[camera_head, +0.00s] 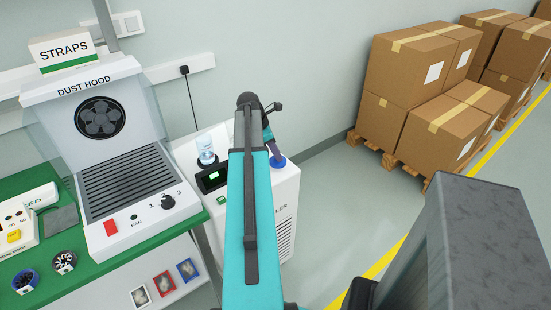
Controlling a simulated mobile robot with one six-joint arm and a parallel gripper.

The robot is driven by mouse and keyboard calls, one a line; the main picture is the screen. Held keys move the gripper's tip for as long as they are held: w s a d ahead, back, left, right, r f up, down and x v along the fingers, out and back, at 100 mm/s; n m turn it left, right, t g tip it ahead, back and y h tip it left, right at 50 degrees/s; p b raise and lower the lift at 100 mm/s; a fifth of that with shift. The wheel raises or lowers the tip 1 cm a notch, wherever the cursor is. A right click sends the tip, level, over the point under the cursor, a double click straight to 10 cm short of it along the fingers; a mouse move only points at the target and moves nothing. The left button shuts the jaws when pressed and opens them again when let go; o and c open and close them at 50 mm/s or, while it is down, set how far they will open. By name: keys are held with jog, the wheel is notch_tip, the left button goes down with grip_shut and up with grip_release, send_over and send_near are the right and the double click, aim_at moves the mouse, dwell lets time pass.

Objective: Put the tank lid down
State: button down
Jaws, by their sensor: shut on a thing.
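A white chiller cabinet (285,205) stands right of the green bench, partly hidden behind my arm. A round blue lid (278,162) is at the right side of its top. My gripper (274,152) points down at the lid from beyond the end of my teal arm and is shut on it. The fingers are small and mostly hidden by the wrist. I cannot tell whether the lid touches the cabinet top or is held just above it. The tank opening is not visible.
A clear bottle (206,149) and a dark display (212,178) are on the chiller top, left of my arm. The dust hood (110,150) stands on the green bench (75,283) at left. Boxes on pallets (385,158) line the right wall. Floor right of the chiller is clear.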

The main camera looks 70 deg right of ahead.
jog(key=shift+w+d, duration=0.25)
jog(key=shift+d, duration=0.05)
jog(key=shift+f, duration=0.1)
jog(key=shift+f+p, duration=0.45)
jog(key=shift+f, duration=1.25)
jog(key=shift+f, duration=0.1)
jog(key=c, duration=1.6)
grip_release()
jog(key=shift+c, duration=0.2)
jog(key=b+v, duration=0.1)
jog(key=v, duration=1.1)
